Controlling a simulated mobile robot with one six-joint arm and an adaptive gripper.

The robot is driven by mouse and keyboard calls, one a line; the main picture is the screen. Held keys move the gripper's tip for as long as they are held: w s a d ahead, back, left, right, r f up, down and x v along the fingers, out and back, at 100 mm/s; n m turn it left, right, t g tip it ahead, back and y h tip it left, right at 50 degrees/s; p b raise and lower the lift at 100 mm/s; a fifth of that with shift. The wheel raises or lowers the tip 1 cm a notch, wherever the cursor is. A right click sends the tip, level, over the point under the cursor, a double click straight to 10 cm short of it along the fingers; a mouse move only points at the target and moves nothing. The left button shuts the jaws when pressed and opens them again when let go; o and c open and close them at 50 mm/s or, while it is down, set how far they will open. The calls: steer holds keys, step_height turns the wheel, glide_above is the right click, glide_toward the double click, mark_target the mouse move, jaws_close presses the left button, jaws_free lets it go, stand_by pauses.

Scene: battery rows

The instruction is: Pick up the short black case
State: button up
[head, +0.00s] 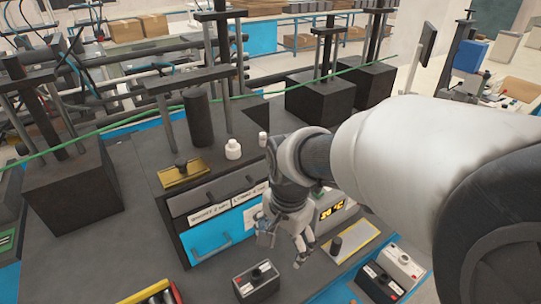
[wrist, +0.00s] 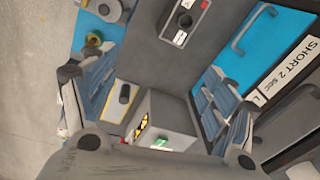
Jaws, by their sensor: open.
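A low black case (head: 257,283) with a light top panel and a red button stands on the dark bench at the bottom middle of the head view. A case that looks like the same one (wrist: 185,22) shows at the top of the wrist view. A second low black case (head: 378,286) stands at the lower right in the head view; I cannot tell which one the task names. My gripper (head: 284,248) is open and empty, pointing down above the bench. In the wrist view its fingers (wrist: 155,85) are spread wide, with the case beyond them.
A white box (head: 402,262) stands by the second case.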

mark_target(256, 278)
steer(key=w+a+f+m+g+p, duration=0.1)
steer(key=w+a+f+m, duration=0.15)
steer(key=a+f, duration=0.45)
steer(key=shift+m, duration=0.25)
step_height(256, 278, down, 12)
steer(key=b, duration=0.3)
steer(key=shift+s+r, duration=0.1)
steer(key=shift+s, duration=0.05)
steer(key=f, duration=0.1)
steer(key=f+b, duration=0.1)
steer(key=f, duration=0.1)
steer(key=f+b, duration=0.1)
steer(key=f, duration=0.1)
steer(key=shift+s+d, duration=0.15)
steer(key=shift+s, duration=0.2)
steer(key=shift+f, duration=0.35)
steer(key=shift+c, duration=0.2)
steer(key=shift+r, duration=0.1)
steer(key=c, duration=1.3)
